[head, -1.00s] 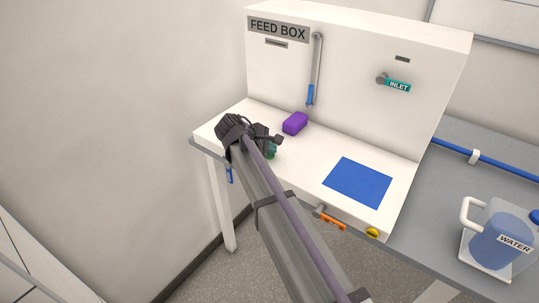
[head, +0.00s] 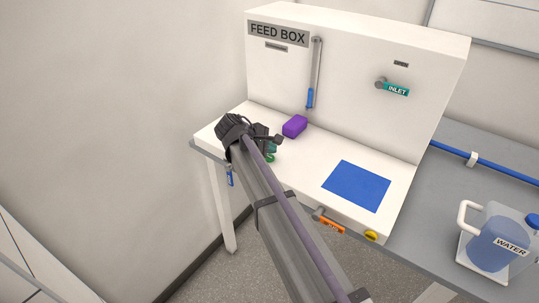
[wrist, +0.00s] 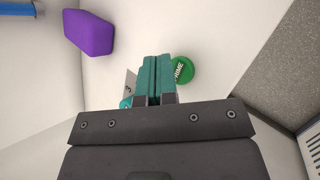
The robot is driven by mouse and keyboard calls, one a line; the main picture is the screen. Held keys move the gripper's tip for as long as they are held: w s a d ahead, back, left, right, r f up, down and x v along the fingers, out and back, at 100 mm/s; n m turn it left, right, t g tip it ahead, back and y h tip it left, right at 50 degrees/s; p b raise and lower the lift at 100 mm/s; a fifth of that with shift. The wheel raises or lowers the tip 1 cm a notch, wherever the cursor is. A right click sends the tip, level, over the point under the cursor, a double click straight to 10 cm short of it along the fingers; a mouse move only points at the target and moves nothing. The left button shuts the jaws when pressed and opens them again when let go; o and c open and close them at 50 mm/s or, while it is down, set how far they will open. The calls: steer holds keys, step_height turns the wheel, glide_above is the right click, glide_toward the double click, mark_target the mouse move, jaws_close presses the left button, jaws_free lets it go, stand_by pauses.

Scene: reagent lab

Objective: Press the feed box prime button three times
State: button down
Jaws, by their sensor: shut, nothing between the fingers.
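The feed box (head: 345,150) is a white cabinet with a base ledge and an upright back panel labelled FEED BOX. The green round prime button (wrist: 183,70), marked PRIME, shows in the wrist view just right of my fingertips. In the head view only a bit of green (head: 270,156) shows beside my arm. My gripper (wrist: 156,62) has teal fingers shut together with nothing between them. Its tips overlap the button's left edge in the wrist view; I cannot tell whether they touch it. A small label with a 3 (wrist: 130,84) lies left of the fingers, partly covered.
A purple block (head: 295,126) lies on the ledge near the back panel. A blue square (head: 357,186) is on the ledge to the right. An orange-tagged valve (head: 330,225) and yellow knob (head: 371,236) are on the front. A WATER jug (head: 495,240) stands right.

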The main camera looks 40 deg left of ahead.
step_height(320, 180, up, 5)
steer(key=p, duration=0.5)
stand_by(2.5)
step_height(320, 180, up, 4)
steer(key=p, duration=0.4)
glide_above(270, 158)
step_height(270, 158, down, 9)
steer(key=b, duration=0.9)
steer(key=shift+s+f, duration=0.1)
stand_by(1.3)
steer(key=shift+f+b, duration=0.35)
steer(key=shift+b, duration=0.1)
